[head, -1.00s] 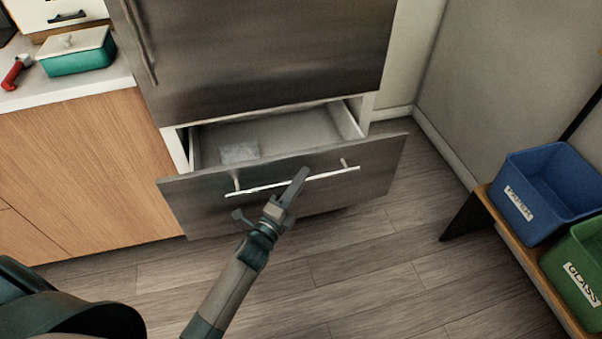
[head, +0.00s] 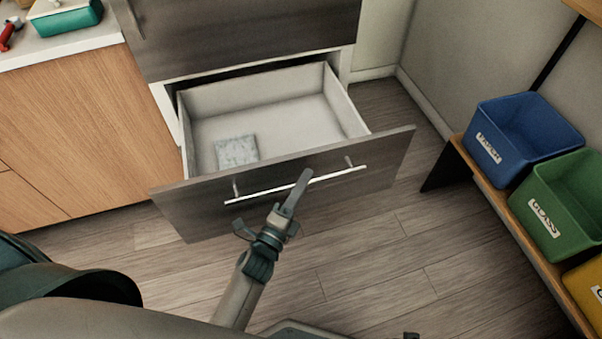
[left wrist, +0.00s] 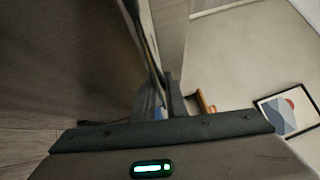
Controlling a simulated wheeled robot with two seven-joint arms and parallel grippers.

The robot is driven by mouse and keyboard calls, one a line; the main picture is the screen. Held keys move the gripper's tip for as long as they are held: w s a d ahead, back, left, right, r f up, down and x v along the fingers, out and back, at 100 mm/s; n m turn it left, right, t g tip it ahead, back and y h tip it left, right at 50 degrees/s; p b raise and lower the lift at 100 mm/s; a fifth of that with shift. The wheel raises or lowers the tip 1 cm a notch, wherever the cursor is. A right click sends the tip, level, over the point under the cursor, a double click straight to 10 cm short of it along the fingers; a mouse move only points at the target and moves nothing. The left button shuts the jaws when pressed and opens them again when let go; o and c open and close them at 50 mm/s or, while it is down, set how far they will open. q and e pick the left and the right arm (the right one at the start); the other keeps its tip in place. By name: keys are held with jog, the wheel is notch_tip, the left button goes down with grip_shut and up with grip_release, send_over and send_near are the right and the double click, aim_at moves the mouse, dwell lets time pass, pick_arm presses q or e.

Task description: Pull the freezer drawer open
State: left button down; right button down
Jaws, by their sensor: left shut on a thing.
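The freezer drawer (head: 385,165) is the bottom drawer of the steel fridge (head: 250,35) and stands well open. Its pale inside (head: 290,115) shows, with a small whitish square item (head: 236,151) lying on its floor. A long silver bar handle (head: 335,176) runs across the drawer front. My left gripper (head: 300,188) is at the middle of this handle and shut on it. In the left wrist view, the fingers (left wrist: 165,90) are seen close along a dark surface; the grip itself is hard to make out there. My right gripper does not show.
Blue (head: 525,135) and green (head: 565,200) recycling bins stand on a wooden bench (head: 480,178) at the right. A wooden cabinet (head: 80,135) with a white counter is at the left. Wood floor (head: 370,260) in front of the drawer is clear.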

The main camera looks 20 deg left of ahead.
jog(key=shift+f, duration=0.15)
pick_arm(q)
jog(key=c, duration=1.8)
grip_release()
jog(key=shift+o, duration=0.2)
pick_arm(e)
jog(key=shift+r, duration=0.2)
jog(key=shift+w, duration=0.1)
pick_arm(q)
jog(key=shift+s, duration=0.15)
